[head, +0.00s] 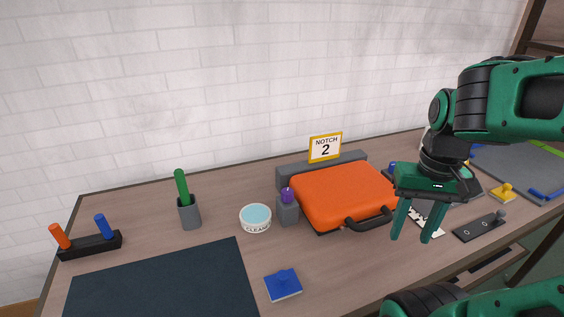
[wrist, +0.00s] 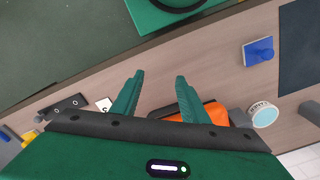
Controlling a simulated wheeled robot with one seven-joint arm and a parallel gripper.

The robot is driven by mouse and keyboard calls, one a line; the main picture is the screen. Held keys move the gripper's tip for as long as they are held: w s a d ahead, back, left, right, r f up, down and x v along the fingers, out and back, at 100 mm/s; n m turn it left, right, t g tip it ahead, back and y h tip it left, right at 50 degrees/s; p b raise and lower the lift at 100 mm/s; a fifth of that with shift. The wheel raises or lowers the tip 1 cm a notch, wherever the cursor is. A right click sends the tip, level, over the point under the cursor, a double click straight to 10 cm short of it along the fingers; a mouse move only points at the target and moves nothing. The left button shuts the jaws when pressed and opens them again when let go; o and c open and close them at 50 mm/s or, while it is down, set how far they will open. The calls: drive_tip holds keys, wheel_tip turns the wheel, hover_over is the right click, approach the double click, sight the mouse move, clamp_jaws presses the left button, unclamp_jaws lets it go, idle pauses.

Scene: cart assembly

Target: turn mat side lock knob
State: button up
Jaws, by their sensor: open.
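A purple knob (head: 287,195) stands on a grey block (head: 288,213) at the left side of the orange case (head: 345,192), the side toward the dark mat (head: 165,285). Which way the knob is turned is too small to tell. A dark blue knob top (head: 393,167) shows partly behind the case's right side. My gripper (head: 411,238) is open and empty, pointing down in front of the case's right end, apart from the purple knob. In the wrist view, my gripper's fingers (wrist: 160,76) are spread, with the case (wrist: 205,113) partly hidden behind one finger.
A blue plate with a knob (head: 284,284) lies right of the mat. A CLEAN jar (head: 255,217), a grey cup with a green stick (head: 190,213) and a black holder with two pegs (head: 90,247) stand left. A NOTCH 2 sign (head: 325,147) stands behind the case. A dark strip (head: 480,226) lies right.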

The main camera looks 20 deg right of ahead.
drive_tip(key=w+r+n, duration=0.2)
drive_tip(key=w, duration=0.3)
drive_tip(key=n, duration=0.9)
approach(287, 191)
drive_tip(key=shift+s+d+f, duration=0.1)
drive_tip(key=shift+f, duration=0.4)
wheel_tip(287, 191, down, 8)
drive_tip(key=shift+f, duration=0.1)
drive_tip(key=c, duration=0.6)
